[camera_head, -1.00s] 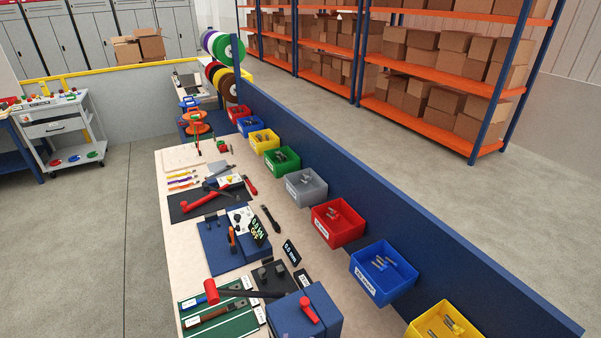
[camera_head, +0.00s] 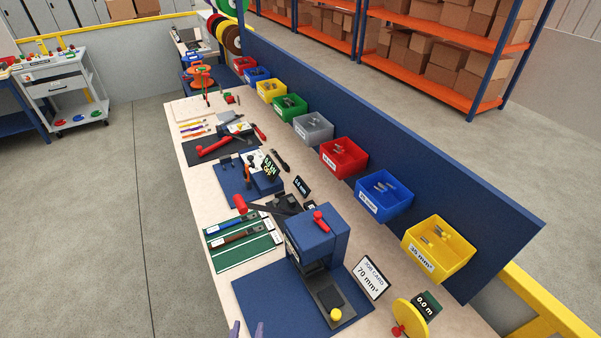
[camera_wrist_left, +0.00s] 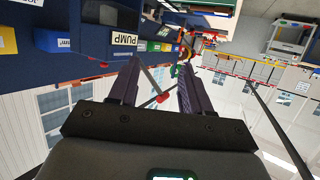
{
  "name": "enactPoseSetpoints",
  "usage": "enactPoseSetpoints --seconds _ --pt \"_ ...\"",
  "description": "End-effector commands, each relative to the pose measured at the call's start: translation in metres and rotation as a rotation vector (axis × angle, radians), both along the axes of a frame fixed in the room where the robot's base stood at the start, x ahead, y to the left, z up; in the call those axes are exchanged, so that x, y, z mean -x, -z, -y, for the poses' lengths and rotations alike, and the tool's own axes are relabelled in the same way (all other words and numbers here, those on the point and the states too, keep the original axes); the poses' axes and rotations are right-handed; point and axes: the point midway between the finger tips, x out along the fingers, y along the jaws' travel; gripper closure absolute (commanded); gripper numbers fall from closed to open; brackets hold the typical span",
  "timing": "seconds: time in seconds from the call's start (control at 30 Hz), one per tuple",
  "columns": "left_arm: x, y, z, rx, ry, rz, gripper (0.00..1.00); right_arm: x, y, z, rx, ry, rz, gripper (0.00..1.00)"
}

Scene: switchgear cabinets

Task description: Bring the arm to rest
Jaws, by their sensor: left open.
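My left gripper (camera_head: 247,330) shows only as two purple fingertips at the bottom edge of the head view, in front of the blue base of the press. In the left wrist view my left gripper (camera_wrist_left: 157,75) has its two dark purple fingers wide apart. Nothing is clamped between them. A thin dark rod and a red piece (camera_wrist_left: 162,97) show in the gap, and I cannot tell how far beyond the fingers they are. My right gripper is in neither view.
The workbench (camera_head: 215,185) holds a blue press (camera_head: 318,240), a job card (camera_head: 370,277), a yellow disc (camera_head: 410,316) and a green mat (camera_head: 245,248). Coloured bins, including a yellow one (camera_head: 438,245), line the blue panel (camera_head: 440,180).

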Motion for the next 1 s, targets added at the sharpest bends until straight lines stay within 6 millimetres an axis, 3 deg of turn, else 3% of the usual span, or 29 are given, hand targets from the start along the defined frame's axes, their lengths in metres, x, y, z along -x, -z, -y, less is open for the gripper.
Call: enactPoseSetpoints --seconds 0.17,0.3,0.5,0.67,0.73,1.0 --pt "0.031 0.012 -0.043 -0.015 0.026 -0.227 0.52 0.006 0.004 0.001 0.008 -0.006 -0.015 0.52" --pt "0.067 0.015 -0.072 -0.051 0.057 -0.451 0.52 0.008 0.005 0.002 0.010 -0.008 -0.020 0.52" --pt "0.112 0.009 -0.093 -0.113 0.083 -0.713 0.52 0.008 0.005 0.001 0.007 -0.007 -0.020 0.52" --pt "0.153 0.018 -0.095 -0.144 0.096 -0.938 0.52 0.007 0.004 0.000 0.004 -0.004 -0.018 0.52" --pt "0.154 -0.011 -0.095 -0.136 0.089 -0.942 0.52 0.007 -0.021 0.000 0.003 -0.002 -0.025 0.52" --pt "0.153 -0.072 -0.094 -0.135 0.090 -0.941 0.52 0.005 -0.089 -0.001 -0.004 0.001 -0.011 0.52"
